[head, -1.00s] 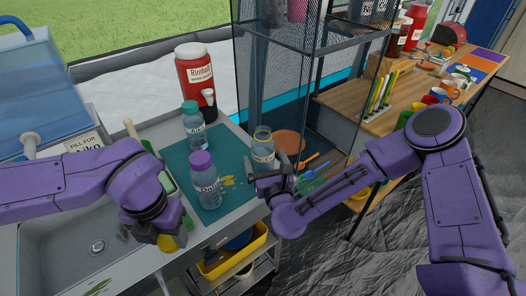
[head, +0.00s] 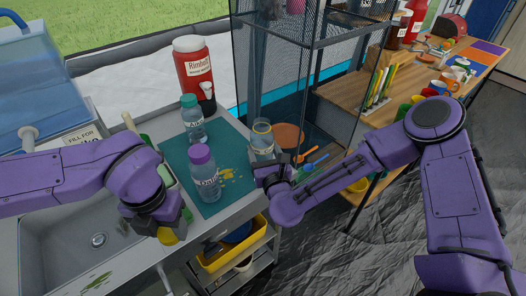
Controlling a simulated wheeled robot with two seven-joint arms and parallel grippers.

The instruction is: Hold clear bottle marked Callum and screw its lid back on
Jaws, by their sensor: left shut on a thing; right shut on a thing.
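A clear bottle (head: 262,143) with a yellowish rim and no lid on it stands upright at the right edge of the teal mat (head: 174,154). Its label is too small to read. My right gripper (head: 270,168) is shut on this bottle low on its near side, and the fingers are partly hidden. My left gripper (head: 165,226) is shut on a yellow lid (head: 168,237) over the counter's front edge by the sink, apart from the bottle and to its lower left.
A purple-lidded bottle (head: 203,174) and a teal-lidded bottle (head: 192,120) stand on the mat between my grippers. A red drink cooler (head: 193,72) stands behind. A mesh shelf (head: 285,85) rises behind the held bottle. The sink (head: 65,230) lies at left.

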